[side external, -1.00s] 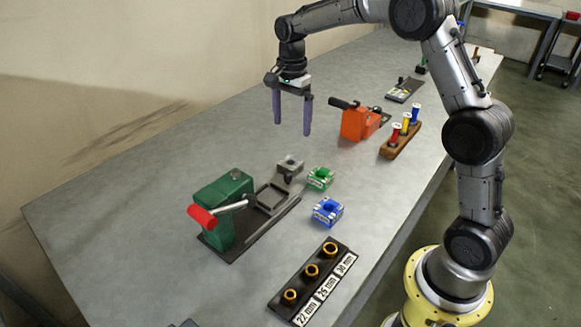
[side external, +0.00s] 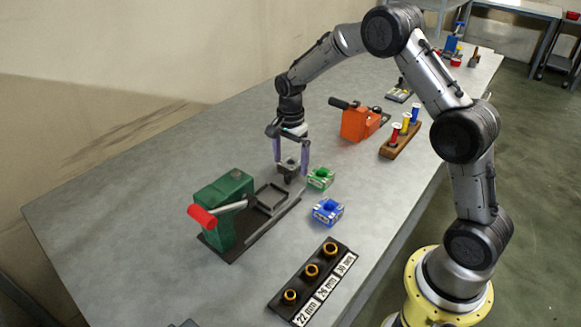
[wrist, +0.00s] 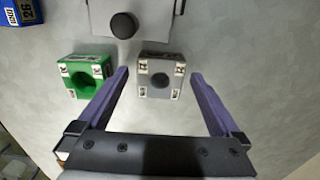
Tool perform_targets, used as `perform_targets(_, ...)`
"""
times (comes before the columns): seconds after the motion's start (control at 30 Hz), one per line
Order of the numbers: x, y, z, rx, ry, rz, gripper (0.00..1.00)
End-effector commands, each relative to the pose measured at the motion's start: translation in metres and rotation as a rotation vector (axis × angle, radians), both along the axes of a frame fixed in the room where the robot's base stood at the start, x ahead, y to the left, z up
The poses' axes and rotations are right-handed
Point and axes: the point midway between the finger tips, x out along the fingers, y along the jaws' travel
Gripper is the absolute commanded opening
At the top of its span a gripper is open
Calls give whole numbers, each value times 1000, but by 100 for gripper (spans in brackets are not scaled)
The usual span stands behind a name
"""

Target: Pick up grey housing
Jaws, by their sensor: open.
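The grey housing (side external: 288,167) is a small block standing on the table between the fingers of my gripper (side external: 291,169) in the side view. In the wrist view the grey housing (wrist: 159,77) shows a dark round opening on top and pale labels at its corners. My gripper (wrist: 160,75) is open, with one purple finger on each side of the housing. Gaps show between the fingers and the block in the wrist view. I cannot tell the exact fingertip height above the table.
A green housing (side external: 320,178) stands close on the right, with a blue housing (side external: 328,211) nearer. The green press (side external: 230,205) with a red handle is at the left. An orange device (side external: 360,122) and a wooden stand (side external: 398,142) are behind. A ring rack (side external: 311,279) is in front.

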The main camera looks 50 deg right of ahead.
Motion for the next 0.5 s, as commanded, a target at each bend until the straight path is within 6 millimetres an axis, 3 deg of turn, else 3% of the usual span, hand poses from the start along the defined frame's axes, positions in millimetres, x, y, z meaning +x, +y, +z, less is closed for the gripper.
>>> perform_targets(0.23, 0, 0, -1, 0, 0, 0, 98)
perform_targets(0.5, 0, 0, -1, 0, 0, 0, 50)
